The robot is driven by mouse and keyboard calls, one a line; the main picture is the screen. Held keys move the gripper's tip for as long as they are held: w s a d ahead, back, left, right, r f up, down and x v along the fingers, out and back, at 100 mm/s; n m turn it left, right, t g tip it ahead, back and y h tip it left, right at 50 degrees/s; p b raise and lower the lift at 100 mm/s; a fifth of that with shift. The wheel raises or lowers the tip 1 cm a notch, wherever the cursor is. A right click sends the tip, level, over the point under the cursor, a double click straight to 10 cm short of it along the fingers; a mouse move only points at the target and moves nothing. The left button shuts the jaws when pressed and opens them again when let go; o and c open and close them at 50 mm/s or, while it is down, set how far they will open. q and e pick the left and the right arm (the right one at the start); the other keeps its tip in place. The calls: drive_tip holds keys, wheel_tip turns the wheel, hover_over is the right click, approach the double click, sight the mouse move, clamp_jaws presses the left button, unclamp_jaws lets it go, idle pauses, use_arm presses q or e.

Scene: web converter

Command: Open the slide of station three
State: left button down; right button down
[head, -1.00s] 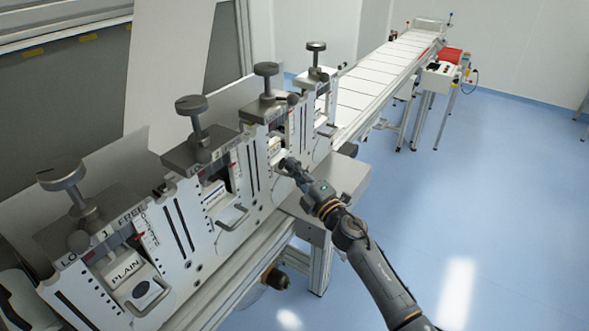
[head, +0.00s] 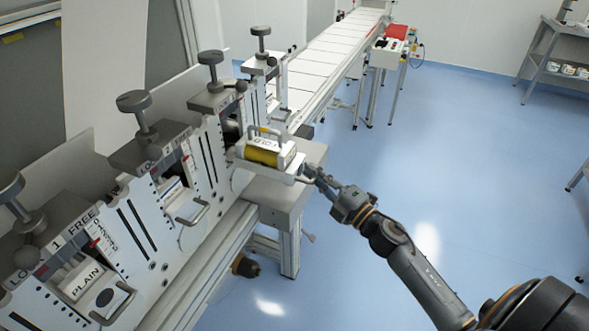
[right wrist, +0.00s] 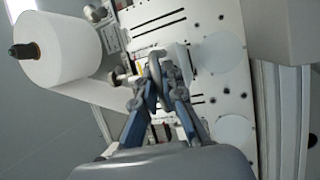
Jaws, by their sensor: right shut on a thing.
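Station three (head: 207,158) is the third white station from the front in the head view, with a dark screw knob (head: 211,60) on top. Its slide (head: 262,172) stands pulled out toward the aisle, leaving a dark opening behind it. A yellow-gold cassette (head: 263,153) with a wire handle and a white label sits on the slide. My right gripper (head: 309,174) is shut at the slide's outer end, on its handle, which the fingers largely hide. In the right wrist view my right fingers (right wrist: 155,68) are close together in front of the station plates. My left gripper is in no view.
Nearer stations stand at left, one with a PLAIN cassette (head: 85,280) and another with its own handle (head: 192,213). A farther station (head: 262,65) leads to the long conveyor (head: 325,55). Blue floor at right is clear.

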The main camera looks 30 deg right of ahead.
drive_tip(key=shift+s+d, duration=0.65)
drive_tip(key=shift+s, duration=0.2)
drive_tip(key=c, duration=1.4)
unclamp_jaws()
drive_tip(key=v, duration=1.2)
